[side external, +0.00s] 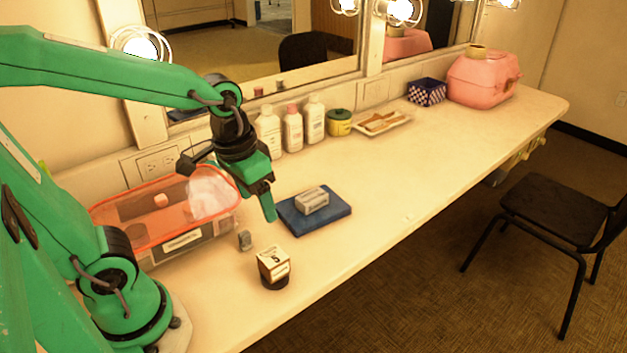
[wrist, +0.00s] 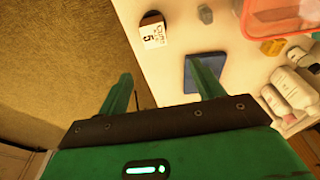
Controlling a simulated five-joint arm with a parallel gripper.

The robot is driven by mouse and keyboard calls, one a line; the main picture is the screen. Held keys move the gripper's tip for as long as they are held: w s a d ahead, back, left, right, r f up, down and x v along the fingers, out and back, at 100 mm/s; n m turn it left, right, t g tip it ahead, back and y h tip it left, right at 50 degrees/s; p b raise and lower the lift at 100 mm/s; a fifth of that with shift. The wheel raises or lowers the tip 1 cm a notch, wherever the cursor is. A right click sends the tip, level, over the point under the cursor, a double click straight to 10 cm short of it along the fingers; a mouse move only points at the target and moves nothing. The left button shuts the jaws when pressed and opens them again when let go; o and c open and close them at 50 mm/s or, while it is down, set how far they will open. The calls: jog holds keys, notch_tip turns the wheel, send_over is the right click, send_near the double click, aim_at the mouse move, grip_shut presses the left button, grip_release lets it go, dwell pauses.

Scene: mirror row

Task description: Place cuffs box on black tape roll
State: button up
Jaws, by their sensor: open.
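The cuffs box (side external: 273,260) is a small white box with dark print, including a "5". In the side view it sits on top of the black tape roll (side external: 274,283), near the counter's front edge. The box also shows at the top of the wrist view (wrist: 153,37), with a dark edge of the roll (wrist: 151,16) behind it. My gripper (side external: 268,206) is above the counter, behind and higher than the box, apart from it. In the wrist view its two fingers (wrist: 163,85) are spread with nothing between them.
A small grey object (side external: 245,240) stands near the clear orange-rimmed bin (side external: 175,245). Bottles (side external: 292,130) line the mirror wall. A black chair (side external: 555,220) stands off the counter. The counter's right half is mostly clear.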

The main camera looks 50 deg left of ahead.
jog(key=s+a+r+t, duration=0.1)
jog(key=s+r+t, duration=0.2)
jog(key=r, duration=0.2)
jog(key=shift+s+a, duration=0.3)
jog(key=shift+a, duration=0.1)
